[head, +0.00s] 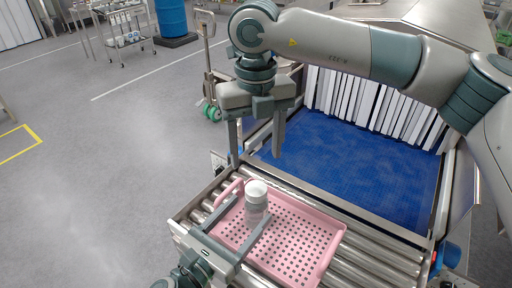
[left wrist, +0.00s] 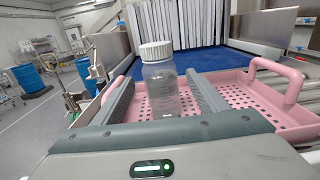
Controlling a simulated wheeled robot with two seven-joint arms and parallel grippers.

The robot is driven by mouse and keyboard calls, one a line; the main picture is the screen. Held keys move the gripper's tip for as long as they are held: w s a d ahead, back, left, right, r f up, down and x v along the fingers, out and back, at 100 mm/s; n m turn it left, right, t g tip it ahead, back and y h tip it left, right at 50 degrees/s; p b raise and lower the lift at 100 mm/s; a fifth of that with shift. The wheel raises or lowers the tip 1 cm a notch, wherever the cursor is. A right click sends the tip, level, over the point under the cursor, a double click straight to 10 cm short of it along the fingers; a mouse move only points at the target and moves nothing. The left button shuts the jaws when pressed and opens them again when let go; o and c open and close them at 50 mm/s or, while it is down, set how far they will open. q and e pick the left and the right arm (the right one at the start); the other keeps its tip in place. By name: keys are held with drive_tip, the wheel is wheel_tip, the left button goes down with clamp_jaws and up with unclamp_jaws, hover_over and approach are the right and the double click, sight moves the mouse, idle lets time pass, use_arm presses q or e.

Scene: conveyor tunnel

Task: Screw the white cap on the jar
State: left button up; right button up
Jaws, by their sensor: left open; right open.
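The clear jar (head: 256,210) stands upright in the pink tray; it also shows in the left wrist view (left wrist: 161,95). The white cap (head: 256,188) sits level on top of the jar, also seen in the left wrist view (left wrist: 156,51). I cannot tell how tightly it is threaded. My left gripper (head: 254,204) is open and low, with one finger on each side of the jar. In the left wrist view gaps show between the fingers and the jar. My right gripper (head: 257,160) is open and empty, pointing down above the cap.
The pink perforated tray (head: 300,225) with raised handles rests on the roller conveyor (head: 375,262). Behind it lie a blue belt (head: 345,165) and white strip curtains (head: 385,108) at the tunnel mouth. Metal side rails flank the conveyor. Open grey floor is at left.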

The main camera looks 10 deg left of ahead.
use_arm(q)
drive_tip(key=v, duration=0.5)
drive_tip(key=shift+b, duration=0.35)
drive_tip(key=p+v, duration=0.2)
drive_tip(key=v, duration=0.5)
drive_tip(key=shift+s+a, duration=0.2)
drive_tip(key=shift+s, duration=0.15)
